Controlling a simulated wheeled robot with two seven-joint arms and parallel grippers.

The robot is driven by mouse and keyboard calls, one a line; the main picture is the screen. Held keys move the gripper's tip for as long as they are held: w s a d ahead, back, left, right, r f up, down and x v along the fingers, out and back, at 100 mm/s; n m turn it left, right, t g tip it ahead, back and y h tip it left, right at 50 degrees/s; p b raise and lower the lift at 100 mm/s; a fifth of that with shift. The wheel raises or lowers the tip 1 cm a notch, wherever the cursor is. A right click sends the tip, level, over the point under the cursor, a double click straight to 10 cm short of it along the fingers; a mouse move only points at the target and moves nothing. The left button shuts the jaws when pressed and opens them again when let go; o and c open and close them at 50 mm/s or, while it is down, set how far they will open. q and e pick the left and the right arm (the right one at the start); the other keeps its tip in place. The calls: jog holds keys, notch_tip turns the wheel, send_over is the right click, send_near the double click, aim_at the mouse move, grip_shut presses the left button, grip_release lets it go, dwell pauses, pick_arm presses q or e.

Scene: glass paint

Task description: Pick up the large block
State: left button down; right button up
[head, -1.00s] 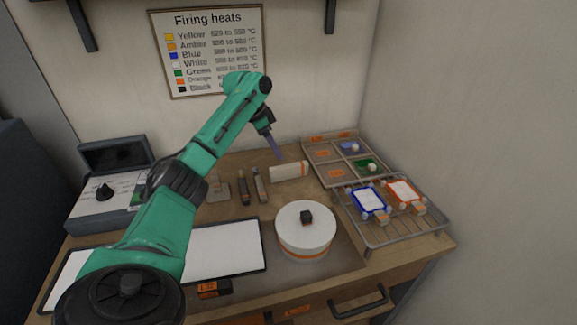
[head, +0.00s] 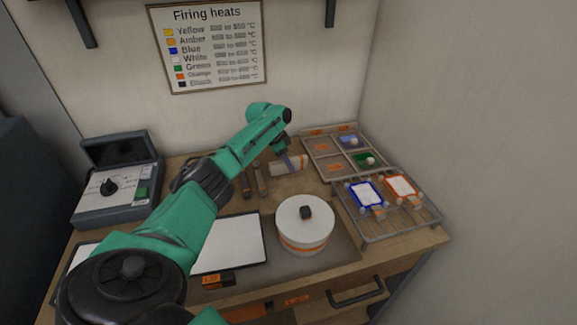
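The large block (head: 278,168), cream with an orange band near its right end, lies at the back of the workbench. My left gripper (head: 289,163) points down at it, and its narrow purple-grey finger overlaps the middle of the block in the picture. I cannot tell whether the finger touches the block or whether the gripper is open. My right gripper is not in view.
Two dark tools (head: 261,180) lie left of the block. A compartment tray (head: 333,171) stands to its right, with a wire rack (head: 399,227) holding framed pieces in front. A round white lidded pot (head: 306,234) stands nearer. A control box (head: 120,209) is far left.

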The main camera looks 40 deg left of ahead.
pick_arm(q)
jog(key=shift+r, duration=0.1)
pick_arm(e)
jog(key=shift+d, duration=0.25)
pick_arm(q)
jog(key=shift+w+r, duration=0.1)
jog(key=shift+r, duration=0.35)
notch_tip(320, 180, up, 10)
jog(key=shift+f+b, duration=0.1)
jog(key=shift+b, duration=0.95)
notch_tip(320, 180, up, 12)
jog(key=p, duration=0.4)
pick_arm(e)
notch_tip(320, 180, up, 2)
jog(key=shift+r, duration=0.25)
